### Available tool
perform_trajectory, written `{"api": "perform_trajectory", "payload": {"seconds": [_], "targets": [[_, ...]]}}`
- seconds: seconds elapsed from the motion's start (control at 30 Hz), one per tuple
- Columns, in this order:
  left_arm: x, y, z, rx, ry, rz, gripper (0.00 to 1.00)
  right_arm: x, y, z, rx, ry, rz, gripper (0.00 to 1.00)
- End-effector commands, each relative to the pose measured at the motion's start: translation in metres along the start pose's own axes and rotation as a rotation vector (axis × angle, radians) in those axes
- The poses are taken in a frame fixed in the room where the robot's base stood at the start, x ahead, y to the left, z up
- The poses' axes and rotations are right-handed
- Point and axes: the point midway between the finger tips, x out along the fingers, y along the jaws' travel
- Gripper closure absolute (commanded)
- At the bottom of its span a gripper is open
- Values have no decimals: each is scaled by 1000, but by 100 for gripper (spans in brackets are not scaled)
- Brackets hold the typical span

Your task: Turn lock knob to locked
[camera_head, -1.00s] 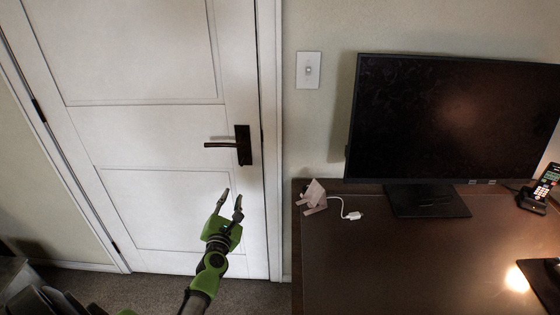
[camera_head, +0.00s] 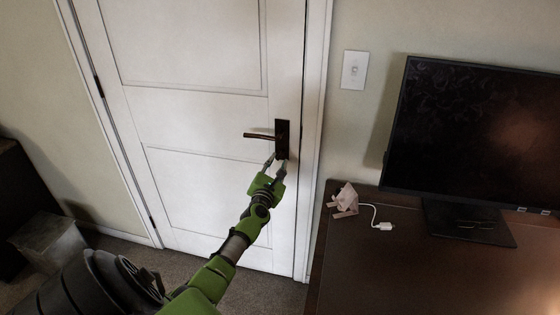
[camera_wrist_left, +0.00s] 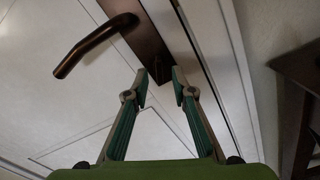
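The white door (camera_head: 200,120) is shut and has a dark bronze lock plate (camera_head: 283,130) with a lever handle (camera_head: 260,136) pointing left. In the left wrist view the lever (camera_wrist_left: 95,45) and plate (camera_wrist_left: 140,38) show from below. A small dark lock knob (camera_wrist_left: 160,70) shows at the plate's lower end. My left gripper (camera_head: 277,162) is just below the lever. In the left wrist view its two fingers are apart, one on each side of the knob. I cannot tell whether they touch it. My right gripper is not in view.
A desk (camera_head: 400,265) with a monitor (camera_head: 470,140) stands right of the door. A pale crumpled-looking object (camera_head: 344,199) and a white cable (camera_head: 384,226) lie on it. A light switch (camera_head: 355,70) is on the wall. A grey box (camera_head: 50,240) stands at the lower left.

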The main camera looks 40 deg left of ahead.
Motion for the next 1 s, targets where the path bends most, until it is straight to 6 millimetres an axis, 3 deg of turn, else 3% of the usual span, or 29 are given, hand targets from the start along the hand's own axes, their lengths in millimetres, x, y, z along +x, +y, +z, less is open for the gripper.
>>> {"api": "perform_trajectory", "payload": {"seconds": [0.2,0.6,0.7,1.0], "targets": [[27,0,-2,2,0,2,76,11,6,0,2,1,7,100],[34,1,0,1,1,1,76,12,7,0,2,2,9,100],[33,1,0,1,1,1,100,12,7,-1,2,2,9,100],[33,0,0,7,1,1,100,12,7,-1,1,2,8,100]]}}
